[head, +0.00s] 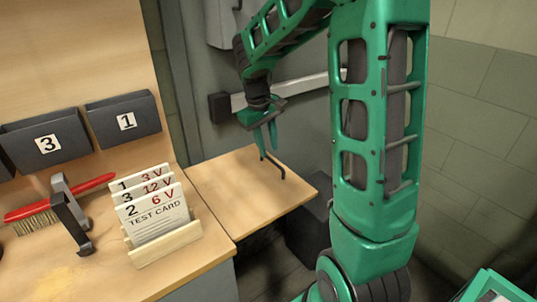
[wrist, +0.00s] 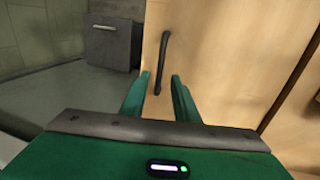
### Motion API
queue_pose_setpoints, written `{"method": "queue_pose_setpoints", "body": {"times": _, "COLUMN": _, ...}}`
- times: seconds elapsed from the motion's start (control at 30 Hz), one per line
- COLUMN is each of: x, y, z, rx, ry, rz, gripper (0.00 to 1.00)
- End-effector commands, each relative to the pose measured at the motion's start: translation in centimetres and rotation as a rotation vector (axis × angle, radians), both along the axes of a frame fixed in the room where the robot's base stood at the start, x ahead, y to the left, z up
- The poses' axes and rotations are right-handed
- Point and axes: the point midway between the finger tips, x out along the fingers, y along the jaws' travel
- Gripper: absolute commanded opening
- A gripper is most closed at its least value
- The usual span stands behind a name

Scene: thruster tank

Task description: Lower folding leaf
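The folding leaf (head: 235,192) is a light wooden panel, roughly level beside the workbench top in the head view. It also fills the right of the wrist view (wrist: 225,65). A black bar handle (head: 273,166) is fixed on the leaf near its far edge. In the wrist view the handle (wrist: 163,55) stands ahead of my gripper, its near end appearing between the fingertips. My gripper (head: 267,143) is above the leaf, pointing down, close to the handle. Its two green fingers (wrist: 158,88) are apart, with nothing held. I cannot tell whether they touch the handle.
The workbench (head: 75,275) at left holds a test card rack (head: 165,243), a red brush (head: 60,200) and a grey bracket (head: 70,215). Bins marked 3 (head: 45,145) and 1 (head: 125,120) hang above. A dark box (head: 310,232) stands below the leaf's right side.

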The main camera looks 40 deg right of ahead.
Motion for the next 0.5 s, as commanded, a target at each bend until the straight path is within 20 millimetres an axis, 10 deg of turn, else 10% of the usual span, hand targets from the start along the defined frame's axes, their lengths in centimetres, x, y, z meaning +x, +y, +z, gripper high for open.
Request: {"method": "queue_pose_setpoints", "body": {"times": 0.5, "x": 0.0, "y": -0.8, "z": -3.8, "rx": 0.0, "ry": -0.001, "rz": -0.001, "gripper": 0.28}}
